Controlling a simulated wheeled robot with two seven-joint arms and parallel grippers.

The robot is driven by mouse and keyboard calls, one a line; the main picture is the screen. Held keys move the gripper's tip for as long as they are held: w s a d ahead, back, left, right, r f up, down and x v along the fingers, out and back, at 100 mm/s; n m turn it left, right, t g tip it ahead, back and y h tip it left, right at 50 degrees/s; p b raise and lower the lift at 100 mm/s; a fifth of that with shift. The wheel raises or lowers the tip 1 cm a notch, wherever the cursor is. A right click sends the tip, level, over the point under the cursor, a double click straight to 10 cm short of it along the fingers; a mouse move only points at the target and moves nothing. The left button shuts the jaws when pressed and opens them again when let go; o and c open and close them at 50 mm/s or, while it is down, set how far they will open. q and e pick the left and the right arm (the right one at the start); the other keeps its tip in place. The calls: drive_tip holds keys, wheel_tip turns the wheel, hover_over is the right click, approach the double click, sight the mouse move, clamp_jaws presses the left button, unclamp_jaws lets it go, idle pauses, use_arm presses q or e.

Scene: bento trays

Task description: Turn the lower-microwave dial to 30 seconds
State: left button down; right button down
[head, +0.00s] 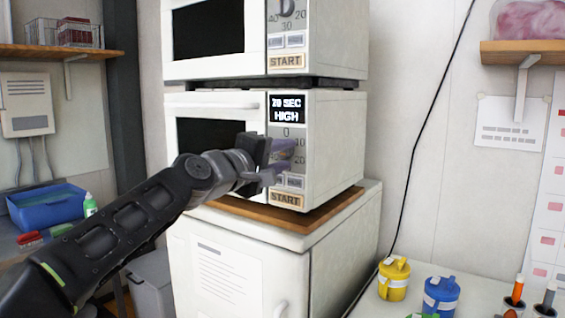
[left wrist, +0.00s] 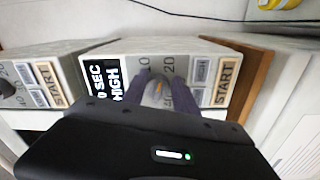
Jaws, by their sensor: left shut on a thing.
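The lower microwave (head: 335,150) is white, and its display (head: 287,109) reads "20 SEC HIGH". Its dial is hidden behind my left gripper (head: 277,165) in the head view. The numbers 10 and 20 show beside the fingers. The START button (head: 287,200) is below the dial. My right gripper is not in view.
The upper microwave (head: 335,40) stands directly above, with its own dial. A wooden board (head: 250,215) and a white cabinet (head: 345,240) are below. A yellow cup (head: 393,285) and a blue cup (head: 440,295) stand on a counter at lower right. A black cable hangs on the wall.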

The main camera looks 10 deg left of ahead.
use_arm(q)
drive_tip(key=m+b, duration=0.1)
drive_tip(key=m, duration=0.1)
drive_tip(key=f+m+b, duration=0.1)
drive_tip(key=m, duration=0.1)
drive_tip(key=shift+a+f+m+b, duration=0.1)
drive_tip(key=shift+a+m+b, duration=0.05)
drive_tip(key=shift+m+b, duration=0.25)
drive_tip(key=m+b, duration=0.2)
drive_tip(key=m, duration=0.1)
drive_tip(key=shift+w+a+f+m, duration=0.15)
drive_tip(key=shift+a+m, duration=0.05)
drive_tip(key=shift+m, duration=0.1)
drive_tip(key=m, duration=0.1)
drive_tip(key=m+b, duration=0.1)
drive_tip(key=m, duration=0.1)
drive_tip(key=shift+w+a+f+m, duration=0.1)
drive_tip(key=shift+a+m, duration=0.15)
drive_tip(key=shift+m, duration=0.05)
drive_tip(key=shift+a+m+b, duration=0.2)
drive_tip(key=shift+m+b, duration=0.4)
drive_tip(key=shift+m, duration=1)
drive_tip(key=c, duration=1)
unclamp_jaws()
